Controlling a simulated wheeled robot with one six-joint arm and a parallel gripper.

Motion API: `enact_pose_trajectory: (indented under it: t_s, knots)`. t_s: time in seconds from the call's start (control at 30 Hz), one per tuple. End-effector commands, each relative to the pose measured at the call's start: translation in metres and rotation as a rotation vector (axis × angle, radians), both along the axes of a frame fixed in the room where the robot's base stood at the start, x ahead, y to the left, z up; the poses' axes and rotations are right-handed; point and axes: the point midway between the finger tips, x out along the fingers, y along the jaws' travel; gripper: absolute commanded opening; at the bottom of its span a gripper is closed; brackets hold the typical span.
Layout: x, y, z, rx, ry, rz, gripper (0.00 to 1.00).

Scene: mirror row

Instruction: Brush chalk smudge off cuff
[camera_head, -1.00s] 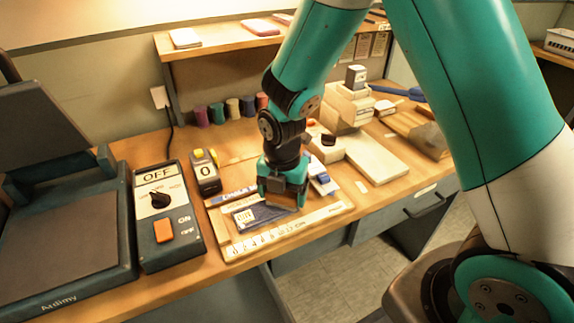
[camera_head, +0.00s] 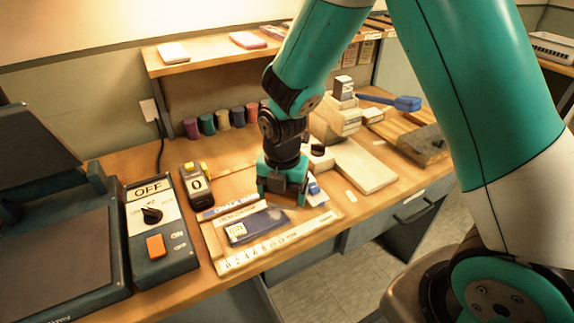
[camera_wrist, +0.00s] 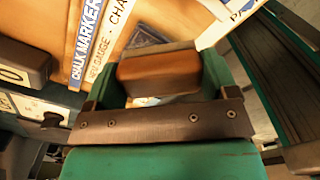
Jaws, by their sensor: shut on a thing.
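My gripper (camera_head: 284,190) is above the wooden board, just beyond the right part of a dark blue cloth piece, which looks like the cuff (camera_head: 262,222). In the wrist view its green fingers are shut on a brown block with a rounded face, which looks like the brush (camera_wrist: 158,72). The cuff lies flat on the board with a pale label at its left end. A dark blue patch of it shows past the block in the wrist view (camera_wrist: 146,38). I cannot make out a chalk smudge, or whether the block touches anything below.
A ruler strip (camera_head: 275,243) runs along the board's front edge. A switch box (camera_head: 158,225) marked OFF and a counter (camera_head: 197,184) showing 0 stand at left. A pale slab (camera_head: 365,167) lies right. Coloured pots (camera_head: 208,124) line the back. A blue-handled tool (camera_head: 400,103) lies far right.

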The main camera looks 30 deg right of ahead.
Motion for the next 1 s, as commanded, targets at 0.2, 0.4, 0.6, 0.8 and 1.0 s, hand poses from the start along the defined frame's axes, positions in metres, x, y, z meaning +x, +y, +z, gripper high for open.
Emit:
enact_pose_trajectory:
  t_s: [0.2,0.4,0.6,0.8,1.0]
  knots:
    - [0.0,0.003,0.024,0.0,0.0,0.006,0.57]
    - [0.0,0.006,0.042,0.0,0.0,0.01,0.57]
    - [0.0,0.008,0.053,0.0,0.0,0.014,0.57]
    - [0.0,0.009,0.052,0.0,0.0,0.014,0.57]
    - [0.0,0.008,0.052,0.0,0.0,0.014,0.57]
